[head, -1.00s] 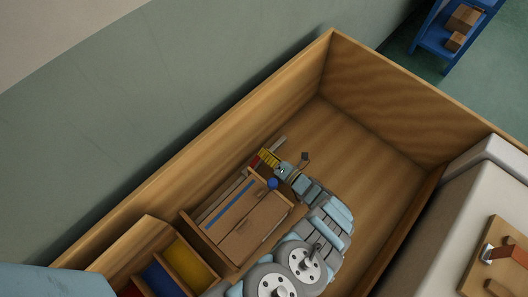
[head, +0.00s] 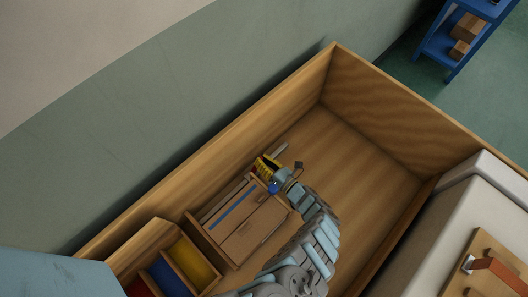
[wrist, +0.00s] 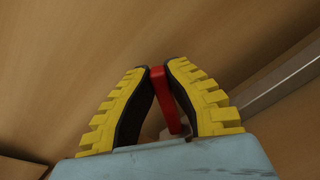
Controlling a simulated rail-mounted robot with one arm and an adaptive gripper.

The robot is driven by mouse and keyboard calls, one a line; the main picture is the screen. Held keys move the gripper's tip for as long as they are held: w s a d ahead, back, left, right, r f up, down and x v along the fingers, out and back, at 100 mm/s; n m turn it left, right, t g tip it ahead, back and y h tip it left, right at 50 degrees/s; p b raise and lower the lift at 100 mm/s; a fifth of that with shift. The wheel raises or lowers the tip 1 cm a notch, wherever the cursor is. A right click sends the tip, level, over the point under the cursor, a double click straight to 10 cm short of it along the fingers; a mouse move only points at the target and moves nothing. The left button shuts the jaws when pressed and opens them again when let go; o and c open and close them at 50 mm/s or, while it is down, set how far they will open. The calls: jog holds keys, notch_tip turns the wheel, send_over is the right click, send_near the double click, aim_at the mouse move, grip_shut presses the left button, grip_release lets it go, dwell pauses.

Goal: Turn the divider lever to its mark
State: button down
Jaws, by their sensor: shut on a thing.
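My gripper (head: 265,165), with yellow ribbed fingers, is low inside the large wooden bin, just beyond the far corner of a small wooden cabinet. In the wrist view my gripper (wrist: 161,68) is shut on a red lever (wrist: 176,104). A grey metal strip (wrist: 280,88) runs diagonally to the right of the fingers.
The wooden cabinet (head: 256,230) with a blue stripe and a blue ball (head: 274,187) stands close beside my gripper. A divided tray with yellow (head: 193,262), blue and red compartments is at lower left. The bin's wall (head: 375,115) encloses a bare floor at right.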

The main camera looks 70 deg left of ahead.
jog(key=shift+s+r+n, duration=0.1)
jog(key=shift+s+n, duration=0.05)
jog(key=shift+n, duration=0.15)
jog(key=c, duration=1)
grip_release()
jog(key=shift+s, duration=0.1)
jog(key=shift+c, duration=0.2)
jog(key=shift+d, duration=0.1)
jog(key=v, duration=1.2)
